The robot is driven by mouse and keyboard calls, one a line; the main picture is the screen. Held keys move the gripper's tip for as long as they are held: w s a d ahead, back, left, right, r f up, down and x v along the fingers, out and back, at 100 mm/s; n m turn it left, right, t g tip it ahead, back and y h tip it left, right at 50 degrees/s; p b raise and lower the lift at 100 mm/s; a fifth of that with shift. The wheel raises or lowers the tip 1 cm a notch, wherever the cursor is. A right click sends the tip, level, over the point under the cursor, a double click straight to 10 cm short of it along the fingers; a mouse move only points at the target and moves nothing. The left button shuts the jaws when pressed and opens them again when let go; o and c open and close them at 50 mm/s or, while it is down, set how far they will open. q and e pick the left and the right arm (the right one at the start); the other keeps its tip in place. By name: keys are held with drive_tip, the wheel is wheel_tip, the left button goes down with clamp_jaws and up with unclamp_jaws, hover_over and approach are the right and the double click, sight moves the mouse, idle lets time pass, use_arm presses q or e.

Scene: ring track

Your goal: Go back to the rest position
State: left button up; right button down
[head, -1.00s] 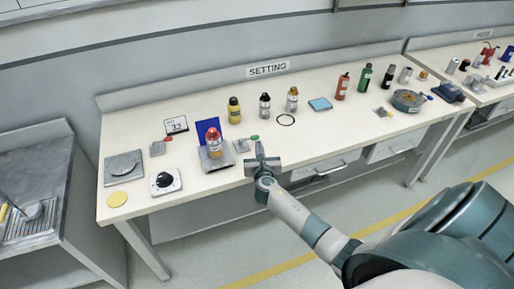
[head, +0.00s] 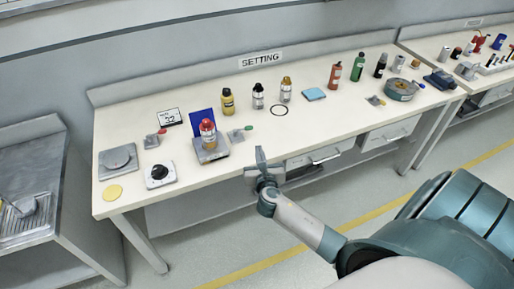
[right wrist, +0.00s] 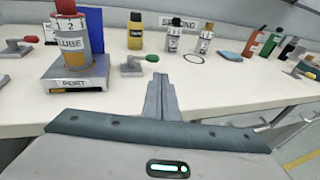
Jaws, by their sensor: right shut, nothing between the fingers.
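My right gripper (head: 261,157) is shut and empty. In the head view it is just off the front edge of the white bench (head: 135,195), near the middle. In the right wrist view its closed fingers (right wrist: 160,95) point toward the bench top, with nothing between them. The same bottle shows in the head view (head: 208,133). My left gripper is not in view.
A yellow bottle (head: 228,102), several other bottles and a round tin (head: 400,90) stand on the bench. A knob box (head: 159,175) and grey plate (head: 118,158) are at its left. Drawers (head: 318,155) hang under the front edge. The floor in front is clear.

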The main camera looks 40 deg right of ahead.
drive_tip(key=shift+s+a+r, duration=0.15)
drive_tip(key=shift+s+a, duration=0.1)
drive_tip(key=shift+s, duration=0.35)
drive_tip(key=s+a+f+m+g+y+b, duration=0.15)
drive_tip(key=s+f+m, duration=0.4)
drive_tip(key=f, duration=0.75)
drive_tip(key=s+a+f+m+g+y+b, duration=0.1)
drive_tip(key=s+a+f+m+g+y, duration=0.15)
drive_tip(key=s+f, duration=0.8)
drive_tip(key=s+a+f+m+g+y+b, duration=0.1)
drive_tip(key=s+a+f+m+g, duration=0.3)
drive_tip(key=f, duration=1.2)
drive_tip(key=s+a+f+m+g+y, duration=0.1)
drive_tip(key=s+f+m, duration=0.4)
drive_tip(key=s, duration=0.6)
drive_tip(key=s+a+f+m+g+b, duration=0.1)
drive_tip(key=s+a+f+m, duration=0.3)
drive_tip(key=s, duration=0.7)
drive_tip(key=s+a+f+m+g+y+b, duration=0.1)
drive_tip(key=s+a+f+m+g, duration=0.1)
drive_tip(key=s+f+m, duration=0.4)
drive_tip(key=s+a+f, duration=0.1)
drive_tip(key=s, duration=0.4)
drive_tip(key=shift+s+f+m+g+y, duration=0.15)
drive_tip(key=shift+f+m+g+y, duration=0.15)
drive_tip(key=shift+m+g, duration=0.1)
